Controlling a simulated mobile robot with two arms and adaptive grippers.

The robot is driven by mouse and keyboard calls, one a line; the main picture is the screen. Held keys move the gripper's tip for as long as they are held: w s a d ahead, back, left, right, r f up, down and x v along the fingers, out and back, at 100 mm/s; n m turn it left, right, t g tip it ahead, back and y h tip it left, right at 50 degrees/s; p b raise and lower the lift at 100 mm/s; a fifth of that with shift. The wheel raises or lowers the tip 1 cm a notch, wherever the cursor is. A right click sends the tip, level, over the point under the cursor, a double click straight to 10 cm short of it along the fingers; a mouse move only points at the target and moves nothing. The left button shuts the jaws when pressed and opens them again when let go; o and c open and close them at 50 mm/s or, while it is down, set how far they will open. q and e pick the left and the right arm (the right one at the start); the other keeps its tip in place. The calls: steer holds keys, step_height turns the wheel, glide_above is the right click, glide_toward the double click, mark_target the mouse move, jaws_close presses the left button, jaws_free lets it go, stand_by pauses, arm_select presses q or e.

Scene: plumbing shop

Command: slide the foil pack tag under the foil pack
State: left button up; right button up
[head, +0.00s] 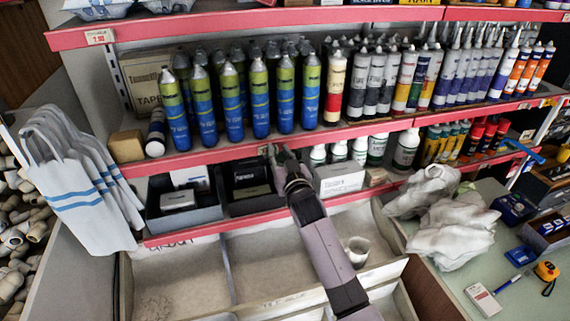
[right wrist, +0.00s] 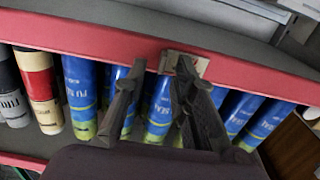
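A small beige tag (right wrist: 172,60) sits on the red shelf rail in the right wrist view. It also shows at the middle shelf's front edge in the head view (head: 264,149). My right gripper (head: 281,152) is at that rail in the head view. In the right wrist view its two fingers (right wrist: 159,65) are spread apart with nothing between them. One fingertip overlaps the tag; I cannot tell if it touches. I cannot make out for sure which item is the foil pack. My left gripper is not in view.
Blue-green spray cans (head: 231,102) stand closely packed behind the middle rail. Black bins (head: 248,189) and a white box (head: 339,179) are below. A pale crumpled cloth (head: 452,230) lies on the right counter.

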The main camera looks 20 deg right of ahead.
steer(key=s, duration=1.1)
steer(key=shift+s+a, duration=0.2)
steer(key=shift+a, duration=0.15)
